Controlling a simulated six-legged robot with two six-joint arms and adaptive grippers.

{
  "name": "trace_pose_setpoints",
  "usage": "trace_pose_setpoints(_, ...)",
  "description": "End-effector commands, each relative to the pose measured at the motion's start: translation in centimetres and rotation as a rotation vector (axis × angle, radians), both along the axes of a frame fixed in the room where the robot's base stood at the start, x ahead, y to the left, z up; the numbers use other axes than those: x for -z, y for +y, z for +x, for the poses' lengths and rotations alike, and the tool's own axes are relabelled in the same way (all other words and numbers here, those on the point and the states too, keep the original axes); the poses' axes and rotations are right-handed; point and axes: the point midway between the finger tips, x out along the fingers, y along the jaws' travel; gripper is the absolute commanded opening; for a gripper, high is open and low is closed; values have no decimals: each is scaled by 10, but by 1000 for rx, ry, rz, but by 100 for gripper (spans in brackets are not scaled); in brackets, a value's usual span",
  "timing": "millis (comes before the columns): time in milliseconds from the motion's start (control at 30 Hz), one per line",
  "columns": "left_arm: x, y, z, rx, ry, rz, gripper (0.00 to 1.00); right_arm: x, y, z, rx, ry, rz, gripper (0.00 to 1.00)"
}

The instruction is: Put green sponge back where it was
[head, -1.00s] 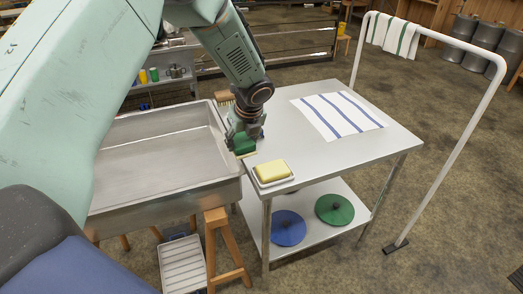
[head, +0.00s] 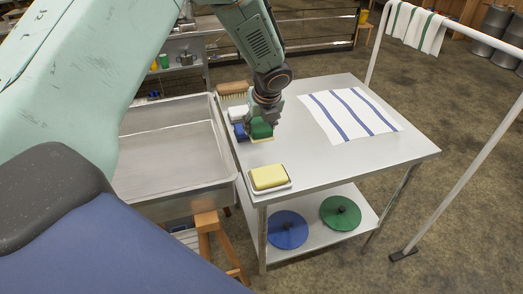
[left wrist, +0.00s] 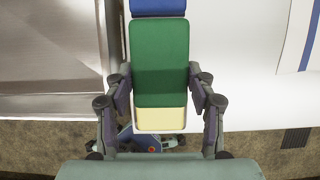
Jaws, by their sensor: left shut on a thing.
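The green sponge (head: 261,130) has a pale yellow layer along one side. My left gripper (head: 264,120) is shut on it, over the back left part of the steel table (head: 330,160). In the left wrist view the green sponge (left wrist: 160,60) sits between the two fingers, its pale layer at the near end. A blue sponge (head: 239,132) lies just left of it and also shows beyond it in the left wrist view (left wrist: 158,6). I cannot tell whether the green sponge touches the table. My right gripper is not in view.
A yellow sponge (head: 268,176) sits on a white dish at the table's front left. A white block (head: 238,113) and a brush (head: 233,88) lie behind the blue sponge. A striped towel (head: 350,115) covers the back right.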

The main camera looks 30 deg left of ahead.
Motion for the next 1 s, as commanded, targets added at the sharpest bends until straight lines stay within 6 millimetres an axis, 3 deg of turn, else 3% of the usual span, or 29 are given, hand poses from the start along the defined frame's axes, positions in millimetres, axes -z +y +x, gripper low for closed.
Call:
trace_pose_setpoints(33,15,0,-3,1,6,-2,21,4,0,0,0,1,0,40)
trace_pose_setpoints(200,43,0,-4,0,4,-2,21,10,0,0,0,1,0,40)
trace_pose_setpoints(433,58,1,-3,0,4,-1,21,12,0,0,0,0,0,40)
trace_pose_setpoints(667,88,1,-1,-1,3,0,21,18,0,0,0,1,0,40)
trace_pose_setpoints(867,88,1,1,0,1,0,21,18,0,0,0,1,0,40)
trace_pose_setpoints(900,88,1,2,1,2,-1,58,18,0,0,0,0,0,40)
trace_pose_setpoints(1000,88,1,2,1,2,-1,66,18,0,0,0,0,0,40)
